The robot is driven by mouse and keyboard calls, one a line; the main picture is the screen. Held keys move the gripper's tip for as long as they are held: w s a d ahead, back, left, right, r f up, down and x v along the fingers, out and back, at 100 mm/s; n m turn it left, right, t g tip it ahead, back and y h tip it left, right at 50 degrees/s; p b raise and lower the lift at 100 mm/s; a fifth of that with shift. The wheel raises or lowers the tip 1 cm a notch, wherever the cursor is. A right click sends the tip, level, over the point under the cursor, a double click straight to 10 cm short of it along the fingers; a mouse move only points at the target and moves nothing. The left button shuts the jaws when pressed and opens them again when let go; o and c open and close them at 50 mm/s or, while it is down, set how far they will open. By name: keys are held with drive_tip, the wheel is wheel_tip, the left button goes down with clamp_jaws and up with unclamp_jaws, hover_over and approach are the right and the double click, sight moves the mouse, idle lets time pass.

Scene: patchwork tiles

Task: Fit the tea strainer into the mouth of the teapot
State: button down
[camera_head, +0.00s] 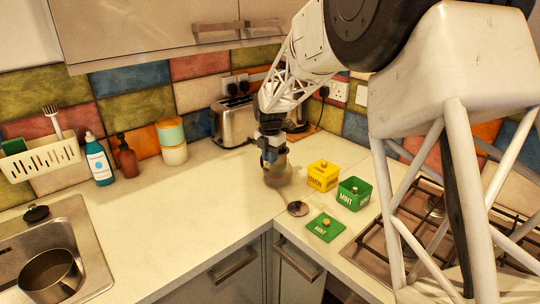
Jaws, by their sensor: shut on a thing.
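A glass-like teapot (278,177) stands on the counter near its inner corner, mostly below and behind my gripper. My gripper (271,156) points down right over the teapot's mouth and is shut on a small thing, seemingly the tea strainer. The strainer is too small and too covered by the fingers to make out. I cannot tell whether it touches the teapot's rim. A dark round lid with a knob (298,208) lies on the counter in front of the teapot.
A yellow lemon box (323,176) and an open green mint box (354,193) stand right of the teapot. The green mint lid (325,227) lies in front. A toaster (234,122) stands behind, a hob (420,215) right, a sink (85,235) left. Counter left of the teapot is clear.

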drive_tip(key=shift+f, duration=0.85)
drive_tip(key=c, duration=1.1)
unclamp_jaws()
drive_tip(key=shift+o, duration=0.2)
drive_tip(key=shift+r, duration=0.1)
drive_tip(key=shift+r, duration=3.75)
